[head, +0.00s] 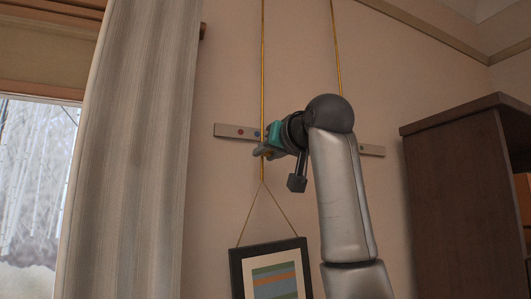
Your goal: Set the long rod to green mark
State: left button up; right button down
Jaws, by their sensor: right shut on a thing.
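A long thin yellow rod (262,70) hangs down the wall at the middle of the head view. A framed picture (240,272) with stripes hangs from its lower end on two cords. My right gripper (264,152) is shut on this rod, just below a pale marked strip (226,131) on the wall. A red mark (240,132) and a blue mark (257,134) show on the strip, the blue one just left of the rod. No green mark shows; my gripper and arm hide the strip's middle. My left gripper is out of view.
A second yellow rod (336,50) hangs to the right, its lower part behind my right arm. A grey curtain (135,150) and window (35,180) are at left. A dark wooden cabinet (455,200) stands at right.

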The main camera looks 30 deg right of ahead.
jog(key=d, duration=0.4)
jog(key=shift+s+r, duration=0.15)
jog(key=shift+s, duration=0.05)
jog(key=c, duration=1)
grip_release()
jog(key=shift+c, duration=0.2)
jog(key=o, duration=0.4)
jog(key=shift+d, duration=0.2)
jog(key=shift+c, duration=0.2)
jog(key=shift+a, duration=0.1)
